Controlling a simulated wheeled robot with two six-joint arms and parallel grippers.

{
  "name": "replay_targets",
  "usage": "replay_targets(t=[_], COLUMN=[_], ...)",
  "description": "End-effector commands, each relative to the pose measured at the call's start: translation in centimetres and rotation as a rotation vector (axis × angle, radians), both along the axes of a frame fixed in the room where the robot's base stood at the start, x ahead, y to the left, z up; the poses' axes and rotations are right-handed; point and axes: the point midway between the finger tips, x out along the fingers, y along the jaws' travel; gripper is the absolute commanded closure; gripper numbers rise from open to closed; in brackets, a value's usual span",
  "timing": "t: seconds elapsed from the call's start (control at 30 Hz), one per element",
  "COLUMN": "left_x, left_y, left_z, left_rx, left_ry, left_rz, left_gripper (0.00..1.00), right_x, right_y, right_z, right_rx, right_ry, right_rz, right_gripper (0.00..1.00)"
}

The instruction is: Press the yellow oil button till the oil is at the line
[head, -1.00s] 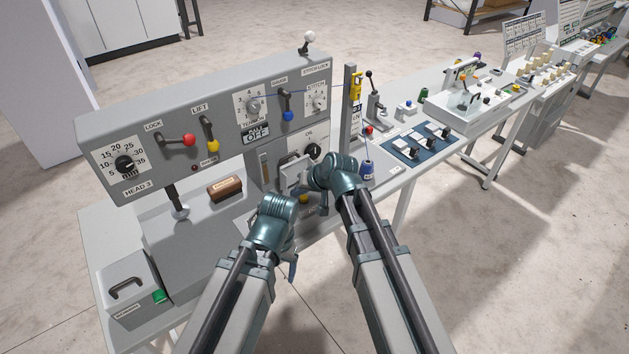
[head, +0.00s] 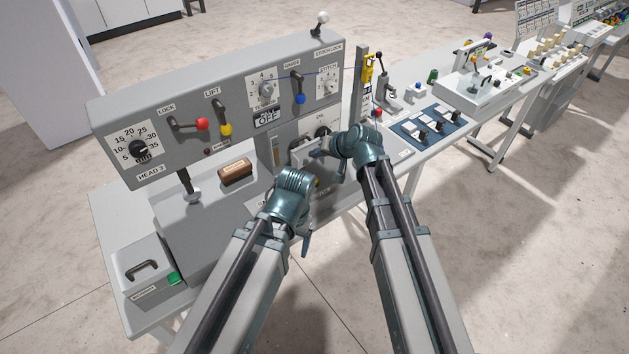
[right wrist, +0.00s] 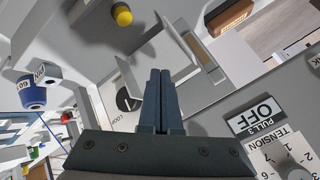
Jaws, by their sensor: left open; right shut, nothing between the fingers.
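The yellow oil button (right wrist: 122,15) is at the top of the right wrist view, on a grey surface. In the head view only a small bit of it (head: 317,182) shows between my two grippers. The oil sight window (head: 277,150) is a narrow upright slot with tan in it; it also shows in the right wrist view (right wrist: 203,52). I cannot make out its line. My right gripper (head: 317,153) is shut and empty in front of the panel, apart from the button. My left gripper (head: 305,240) is open and empty, below and in front of the button.
A pale plate (right wrist: 178,48) stands out beside the window, close to my right fingertips. A black dial (right wrist: 128,100) is near them. A lock lever (head: 202,124), lift lever (head: 226,130) and blue lever (head: 300,99) project above. A brown block (head: 238,172) lies left.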

Motion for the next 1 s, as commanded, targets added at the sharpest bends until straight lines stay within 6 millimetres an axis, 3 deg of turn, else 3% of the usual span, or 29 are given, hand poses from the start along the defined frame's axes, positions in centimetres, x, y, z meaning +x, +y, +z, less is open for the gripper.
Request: replay_targets(t=[0.6,1.0], left_x=[0.0,0.0], left_y=[0.0,0.0], left_z=[-7.8,-8.1], left_rx=[0.0,0.0], left_ry=[0.0,0.0], left_rz=[0.002,0.002], left_gripper=[0.2,0.2], right_x=[0.0,0.0], right_y=[0.0,0.0], right_z=[-7.8,-8.1], right_rx=[0.0,0.0], right_ry=[0.0,0.0], right_rz=[0.0,0.0], right_gripper=[1.0,1.0])
